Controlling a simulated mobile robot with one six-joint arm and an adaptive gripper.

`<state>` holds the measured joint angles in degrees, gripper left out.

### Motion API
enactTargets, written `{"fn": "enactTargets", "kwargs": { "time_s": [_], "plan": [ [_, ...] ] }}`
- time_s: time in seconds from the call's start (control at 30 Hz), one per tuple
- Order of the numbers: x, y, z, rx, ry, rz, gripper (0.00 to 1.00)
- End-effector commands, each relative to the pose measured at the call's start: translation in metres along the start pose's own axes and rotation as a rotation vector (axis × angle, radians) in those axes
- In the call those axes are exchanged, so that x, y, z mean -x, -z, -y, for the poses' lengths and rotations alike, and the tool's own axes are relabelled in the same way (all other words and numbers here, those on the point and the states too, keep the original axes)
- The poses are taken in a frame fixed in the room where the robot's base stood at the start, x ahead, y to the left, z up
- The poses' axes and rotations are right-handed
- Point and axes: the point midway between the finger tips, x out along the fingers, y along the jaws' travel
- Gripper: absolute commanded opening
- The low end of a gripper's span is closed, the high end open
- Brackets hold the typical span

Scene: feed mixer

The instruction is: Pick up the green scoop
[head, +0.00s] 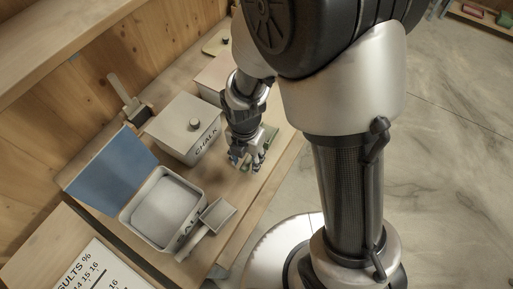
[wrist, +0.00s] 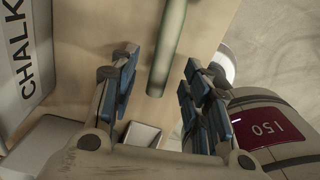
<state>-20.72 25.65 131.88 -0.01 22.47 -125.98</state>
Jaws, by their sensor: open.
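The green scoop shows in the wrist view as a long green handle (wrist: 168,45), running from the top edge down between my fingers. Its scoop end is out of the wrist view. In the head view my gripper covers most of it, with a small bit of green by the fingertips. My gripper (head: 248,163) is low over the bench, right of the chalk box. In the wrist view my gripper (wrist: 160,68) is open, one finger on each side of the handle, with gaps on both sides. I cannot tell its height over the handle.
The lidded chalk box (head: 184,128) stands left of my gripper. An open salt box (head: 162,208) with a blue lid (head: 112,168) and a pale scoop (head: 218,213) are nearer. The bench edge lies to the right.

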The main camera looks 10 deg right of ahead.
Motion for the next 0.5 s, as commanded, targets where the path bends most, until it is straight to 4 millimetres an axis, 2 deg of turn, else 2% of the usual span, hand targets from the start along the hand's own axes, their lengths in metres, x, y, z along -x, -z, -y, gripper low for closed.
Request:
{"fn": "enactTargets", "kwargs": {
  "time_s": [0.03, 0.13, 0.37, 0.5],
  "plan": [
    [-0.013, 0.0, 0.0, 0.0, 0.003, -0.002, 0.43],
    [-0.024, 0.0, 0.0, 0.0, 0.002, -0.001, 0.43],
    [-0.024, 0.0, 0.0, 0.0, 0.0, 0.0, 0.43],
    [-0.024, 0.0, 0.0, 0.0, 0.0, 0.0, 0.34]
  ]
}}
